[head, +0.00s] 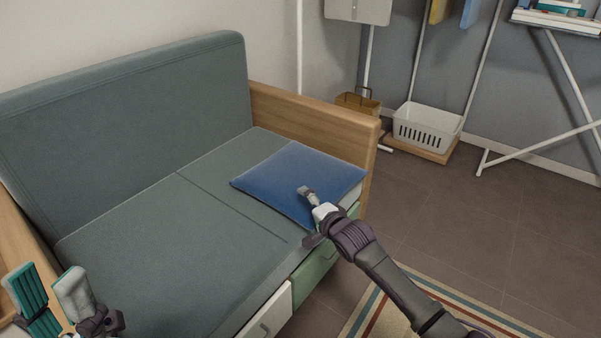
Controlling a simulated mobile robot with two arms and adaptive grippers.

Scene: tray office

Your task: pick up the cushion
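The blue cushion (285,175) lies flat on the right end of the grey-green sofa seat (130,235), beside the wooden armrest. My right gripper (309,215) is at the cushion's near corner. Its fingers are spread apart, one over the cushion's top and the other low by the seat's front edge. I cannot tell whether either finger touches the cushion, and the gripper hides part of that corner. My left gripper (54,297) is open and empty at the lower left, far from the cushion.
The wooden armrest (315,118) rises behind the cushion. Drawers (265,318) are in the sofa's front. A white basket (427,128) and a rack with leaning legs stand at the back right. A striped rug (385,310) lies on open tiled floor.

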